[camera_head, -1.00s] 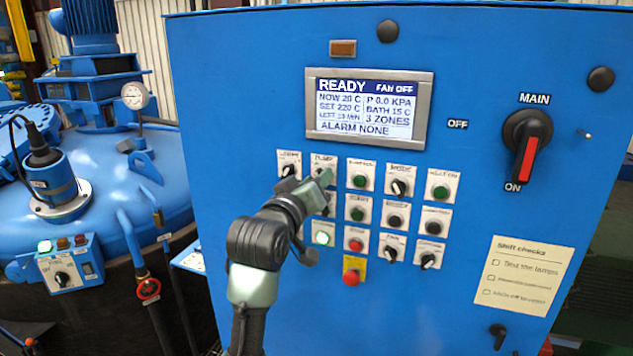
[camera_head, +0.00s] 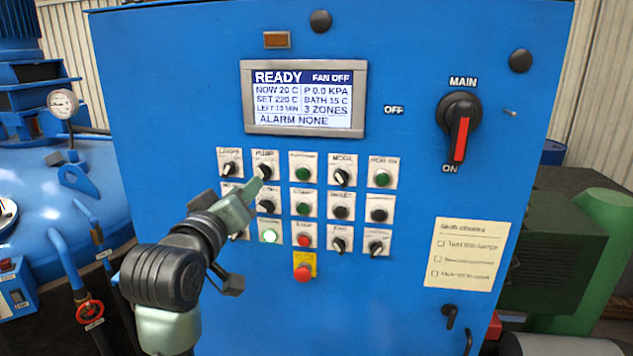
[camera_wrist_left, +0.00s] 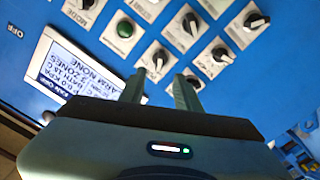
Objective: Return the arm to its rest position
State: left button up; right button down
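My left gripper (camera_head: 256,189) is in front of the blue control panel (camera_head: 440,30), near the pump knob (camera_head: 264,170). Its two fingers show apart in the left wrist view (camera_wrist_left: 160,84), with nothing held between them. The fingertips appear to stand clear of the knobs, though the exact gap is hard to judge. My left forearm comes in from the lower left and hides part of the lower left panel controls. The right gripper is not in view.
The display (camera_head: 304,99) reads READY and FAN OFF. Several knobs and buttons lie around the gripper, including a red stop button (camera_head: 303,272) on yellow. The main switch (camera_head: 459,128) is at right. A blue furnace vessel (camera_head: 95,190) with pipes stands at left.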

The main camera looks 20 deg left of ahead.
pick_arm(q)
jog(key=s+d+f+m+g+h, duration=0.1)
jog(key=s+d+f+m+g, duration=0.15)
jog(key=f, duration=0.55)
jog(key=s+d+f+m+g+h, duration=0.1)
jog(key=d+f+g, duration=0.15)
jog(key=f, duration=0.65)
jog(key=s+d+f+m+g+h, duration=0.1)
jog(key=d+f+m, duration=0.15)
jog(key=f, duration=0.55)
jog(key=s+d+f+m+g+h, duration=0.15)
jog(key=s+d+f+g, duration=0.25)
jog(key=s+f, duration=0.65)
jog(key=s+d+f+m+g, duration=0.3)
jog(key=s+d+f+g, duration=0.1)
jog(key=s+f, duration=0.6)
notch_tip(320, 180, down, 30)
jog(key=s+g+b, duration=0.1)
jog(key=s+b, duration=0.1)
jog(key=b, duration=0.4)
jog(key=s+a+f+b, duration=0.1)
jog(key=s+f+b, duration=0.1)
jog(key=s+f, duration=0.6)
jog(key=s+a+f+g+b, duration=0.1)
jog(key=s+a+f+b, duration=0.1)
jog(key=s+f, duration=0.7)
notch_tip(320, 180, down, 6)
jog(key=shift+s+r+m+g+b, duration=0.2)
jog(key=shift+m+g+b, duration=0.15)
jog(key=shift+b, duration=0.45)
